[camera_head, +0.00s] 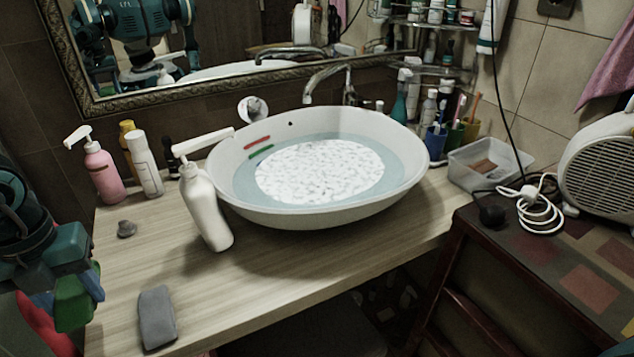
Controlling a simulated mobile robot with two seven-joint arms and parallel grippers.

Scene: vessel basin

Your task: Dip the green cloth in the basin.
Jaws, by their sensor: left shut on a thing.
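The white basin (416,172) stands on the wooden counter and holds pale blue water with a round, white speckled patch on it. A red strip (257,139) and a green strip (262,152) show on its inner left wall. My left gripper (82,283) is at the lower left, off the counter's left edge and well apart from the basin. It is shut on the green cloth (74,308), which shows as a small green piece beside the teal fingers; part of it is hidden. My right gripper is not in view.
A white pump bottle (204,210) leans close to the basin's left side. A pink pump bottle (102,172) and white bottle (146,164) stand behind left. A grey block (157,317) and small grey lump (126,229) lie on the counter. The faucet (327,77) overhangs the basin's back.

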